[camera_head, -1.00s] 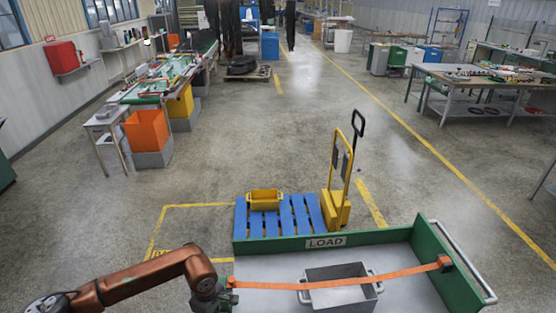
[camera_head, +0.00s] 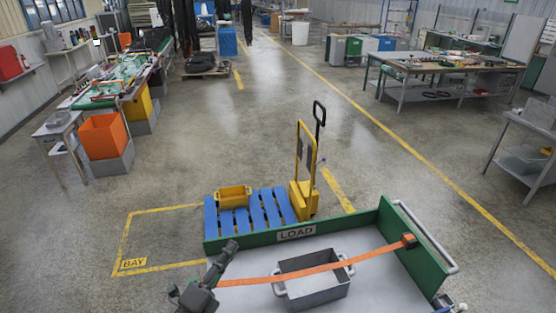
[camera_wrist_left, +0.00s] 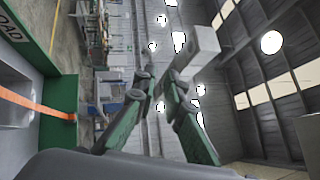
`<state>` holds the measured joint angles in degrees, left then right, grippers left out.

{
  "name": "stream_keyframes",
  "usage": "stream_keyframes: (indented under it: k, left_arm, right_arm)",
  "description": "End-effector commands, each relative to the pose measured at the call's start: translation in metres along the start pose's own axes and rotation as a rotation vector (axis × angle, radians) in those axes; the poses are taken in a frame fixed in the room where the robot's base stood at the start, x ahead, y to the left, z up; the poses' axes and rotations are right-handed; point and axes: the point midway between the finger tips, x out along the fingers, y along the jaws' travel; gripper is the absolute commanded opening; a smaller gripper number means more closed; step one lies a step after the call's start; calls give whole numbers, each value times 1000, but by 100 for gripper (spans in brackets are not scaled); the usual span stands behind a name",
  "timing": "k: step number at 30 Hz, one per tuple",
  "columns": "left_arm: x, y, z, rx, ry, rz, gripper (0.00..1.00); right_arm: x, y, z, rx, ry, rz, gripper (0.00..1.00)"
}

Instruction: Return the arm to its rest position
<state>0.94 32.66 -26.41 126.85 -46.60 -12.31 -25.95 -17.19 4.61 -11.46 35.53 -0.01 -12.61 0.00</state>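My left gripper (camera_head: 224,262) is at the bottom of the head view, over the left end of the green-walled cart (camera_head: 355,229) marked LOAD. An orange strap (camera_head: 375,257) runs across the cart over a grey two-handled bin (camera_head: 318,289). Its right end meets a buckle on the cart's right wall; its left end is hidden behind my gripper. The strap also shows at the left of the wrist view (camera_wrist_left: 35,106), apart from the fingers.
A blue pallet (camera_head: 240,218) with a yellow bin (camera_head: 234,196) and a yellow pallet jack (camera_head: 304,190) stand just beyond the cart. An orange bin (camera_head: 103,136) and workbench (camera_head: 120,85) are at left, tables (camera_head: 450,65) at right. The floor between is clear.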

Motion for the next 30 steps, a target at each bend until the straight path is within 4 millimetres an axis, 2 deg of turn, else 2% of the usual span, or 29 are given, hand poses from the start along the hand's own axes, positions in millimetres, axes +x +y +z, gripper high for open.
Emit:
stream_keyframes:
  k: [1, 3, 5, 6, 8, 9, 11, 15, 18, 24, 30]
  left_arm:
    - [-14, 17, 28, -124, -115, 52, 10]
    - [-37, 46, 65, -287, -272, 127, 10]
    - [-61, 73, 89, -417, -398, 192, 10]
    - [-80, 91, 102, -501, -480, 233, 10]
    - [-111, 120, 116, -620, -599, 298, 10]
    - [-132, 138, 122, -698, -677, 340, 10]
    - [-167, 165, 126, -809, -791, 405, 10]
    - [-251, 218, 115, -1043, -1040, 554, 10]
    - [-300, 241, 98, -1169, -1180, 644, 10]
    - [-370, 264, 61, -1335, -1377, 778, 10]
    - [-423, 271, 23, -1457, -1531, 890, 10]
  right_arm:
    - [0, 0, 0, 0, 0, 0, 39]
    - [0, 0, 0, 0, 0, 0, 39]
    - [0, 0, 0, 0, 0, 0, 39]
    - [0, 0, 0, 0, 0, 0, 39]
    - [0, 0, 0, 0, 0, 0, 39]
    - [0, 0, 0, 0, 0, 0, 39]
    - [0, 0, 0, 0, 0, 0, 39]
    - [0, 0, 0, 0, 0, 0, 39]
    - [0, 0, 0, 0, 0, 0, 39]
    - [0, 0, 0, 0, 0, 0, 39]
    - [0, 0, 0, 0, 0, 0, 39]
